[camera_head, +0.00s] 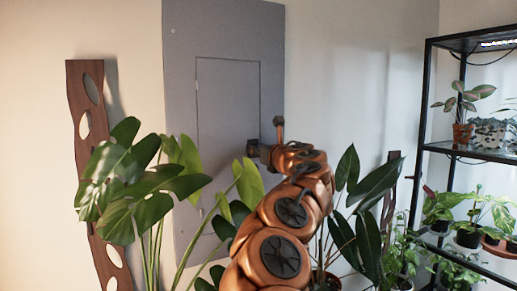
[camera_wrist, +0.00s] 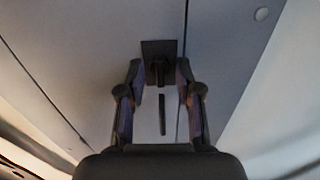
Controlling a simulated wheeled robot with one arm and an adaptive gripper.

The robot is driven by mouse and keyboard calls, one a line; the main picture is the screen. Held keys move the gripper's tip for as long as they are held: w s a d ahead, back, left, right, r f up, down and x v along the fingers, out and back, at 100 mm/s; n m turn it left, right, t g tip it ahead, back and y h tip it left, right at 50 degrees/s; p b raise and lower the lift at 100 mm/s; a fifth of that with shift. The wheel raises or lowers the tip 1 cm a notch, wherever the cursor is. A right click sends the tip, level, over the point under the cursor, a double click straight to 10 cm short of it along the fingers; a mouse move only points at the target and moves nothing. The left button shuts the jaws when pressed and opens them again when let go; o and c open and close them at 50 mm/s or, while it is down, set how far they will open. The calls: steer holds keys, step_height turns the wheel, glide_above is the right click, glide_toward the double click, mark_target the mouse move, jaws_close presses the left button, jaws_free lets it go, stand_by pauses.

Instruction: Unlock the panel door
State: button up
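The grey panel (camera_head: 181,120) is mounted on the wall in the head view, and its door (camera_head: 225,110) lies flat within the frame, looking closed. A small dark latch (camera_head: 253,148) sits at the door's right edge. In the wrist view the latch (camera_wrist: 150,48) is a dark square plate with a knob at its middle, across the door seam. My gripper (camera_wrist: 160,72) is open, one finger on each side of the knob, with gaps visible on both sides. In the head view my gripper (camera_head: 268,152) is close to the latch, and my arm hides part of the panel's lower right.
A large-leaved plant (camera_head: 140,180) stands in front of the panel at left, beside a wooden board with holes (camera_head: 73,85). Another plant (camera_head: 365,215) is right of my arm. A black shelf rack (camera_head: 424,110) with potted plants stands at far right. Bare wall (camera_head: 350,90) lies between panel and rack.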

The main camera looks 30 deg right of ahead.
steer(key=shift+c, duration=0.3)
jaws_close()
steer(key=shift+m+p, duration=0.3)
steer(key=shift+m, duration=0.1)
steer(key=shift+d+f+m+p, duration=0.1)
steer(key=shift+m+p, duration=2.55)
steer(key=shift+m, duration=1.65)
steer(key=shift+d+f+m+p, duration=0.1)
steer(key=shift+m+p, duration=2.55)
steer(key=shift+m, duration=1.65)
steer(key=shift+o, duration=0.3)
jaws_free()
